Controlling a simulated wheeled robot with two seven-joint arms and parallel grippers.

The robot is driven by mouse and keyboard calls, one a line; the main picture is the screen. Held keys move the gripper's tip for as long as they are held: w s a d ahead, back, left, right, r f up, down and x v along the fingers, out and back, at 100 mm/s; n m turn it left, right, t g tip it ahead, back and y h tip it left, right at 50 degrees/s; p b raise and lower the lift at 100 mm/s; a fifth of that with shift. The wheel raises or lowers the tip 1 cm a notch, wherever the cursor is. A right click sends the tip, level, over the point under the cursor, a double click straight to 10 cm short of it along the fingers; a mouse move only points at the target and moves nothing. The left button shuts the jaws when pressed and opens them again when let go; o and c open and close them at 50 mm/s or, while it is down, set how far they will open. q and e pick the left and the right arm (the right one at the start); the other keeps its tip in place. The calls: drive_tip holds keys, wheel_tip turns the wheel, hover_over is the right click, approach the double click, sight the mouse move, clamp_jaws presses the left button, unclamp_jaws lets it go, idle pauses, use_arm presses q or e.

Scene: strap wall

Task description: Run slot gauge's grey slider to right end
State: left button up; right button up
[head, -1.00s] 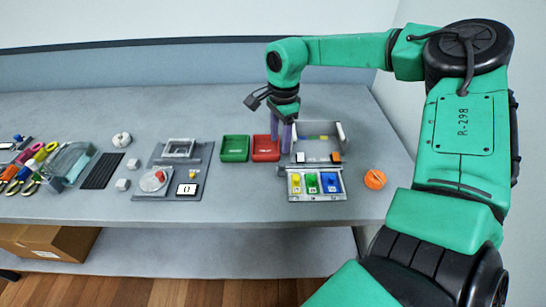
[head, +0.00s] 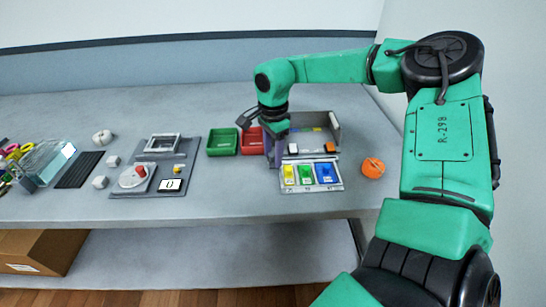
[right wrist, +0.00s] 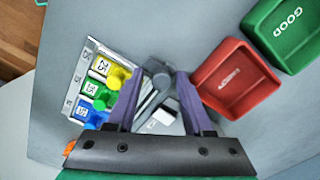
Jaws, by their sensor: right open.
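A grey-walled unit (head: 334,131), which looks like the slot gauge, stands at the right of the bench. A white block and an orange block sit at its front. My right gripper (head: 274,158) points down at the unit's left end. In the right wrist view my right gripper (right wrist: 157,78) is open, its two purple fingers either side of a grey rounded piece (right wrist: 158,70). This may be the slider; I cannot tell whether the fingers touch it. The gripper and arm hide part of the unit's left side. My left gripper is out of view.
A tray (head: 313,187) with yellow, green and blue labelled pieces lies in front of the unit. Red (head: 249,142) and green (head: 222,142) bins stand to its left. An orange ball (head: 372,167) lies to its right, with bare bench around it.

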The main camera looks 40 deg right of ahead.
drive_tip(key=shift+s+f, duration=0.3)
drive_tip(key=c, duration=0.6)
drive_tip(key=shift+c, duration=0.2)
